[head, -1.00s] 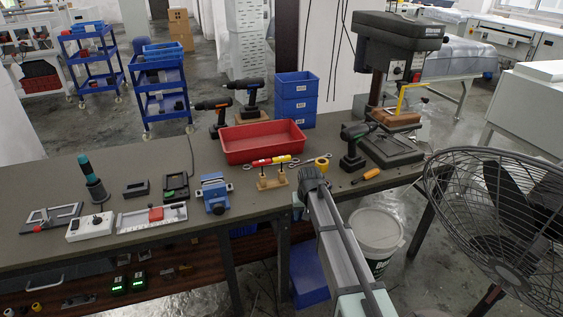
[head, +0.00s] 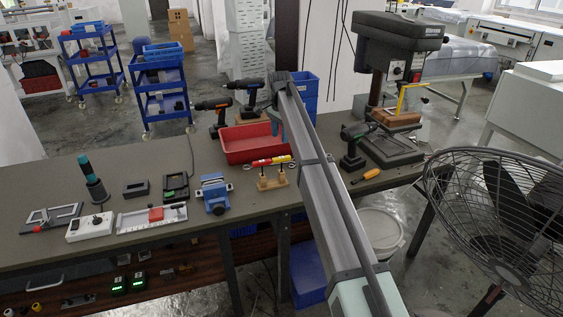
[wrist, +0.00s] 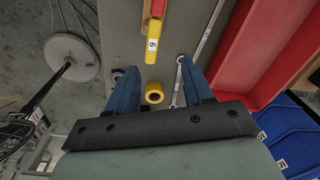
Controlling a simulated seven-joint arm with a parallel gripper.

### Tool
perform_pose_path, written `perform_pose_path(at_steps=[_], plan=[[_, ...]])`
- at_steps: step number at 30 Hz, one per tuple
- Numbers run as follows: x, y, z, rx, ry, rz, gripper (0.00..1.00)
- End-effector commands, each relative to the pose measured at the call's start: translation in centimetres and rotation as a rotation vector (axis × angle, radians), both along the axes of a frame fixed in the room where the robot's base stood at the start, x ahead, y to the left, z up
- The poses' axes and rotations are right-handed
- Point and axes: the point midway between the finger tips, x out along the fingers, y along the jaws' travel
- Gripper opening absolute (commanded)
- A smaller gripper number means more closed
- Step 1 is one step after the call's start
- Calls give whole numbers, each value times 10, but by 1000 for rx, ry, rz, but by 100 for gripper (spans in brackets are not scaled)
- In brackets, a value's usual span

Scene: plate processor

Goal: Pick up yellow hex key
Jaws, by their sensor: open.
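The yellow hex key (head: 281,159) has a yellow handle and rests on a small wooden stand (head: 272,183), in line with a red-handled one (head: 261,163). In the wrist view its yellow handle (wrist: 152,45), with a number label, lies just beyond my fingertips, near the middle. The red handle (wrist: 158,8) shows behind it at the top edge. My gripper (wrist: 157,67) is open and empty, with blue fingers apart above the bench. The handle is not between the fingers.
A yellow ring-shaped piece (wrist: 154,93) lies on the bench below the gap between my fingers. A wrench (wrist: 181,78) lies beside the right finger. The red tray (head: 240,150) stands behind the stand. A blue vise (head: 215,194) is left, and a drill press (head: 390,140) right.

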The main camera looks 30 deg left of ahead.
Motion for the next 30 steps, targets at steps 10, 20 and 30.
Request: perform_pose_path(at_steps=[10,20,30], plan=[[-10,-8,-1,-28,51,-340,51],[-10,-8,-28,-28,52,-360,51],[-10,-8,-81,-26,50,-359,51]])
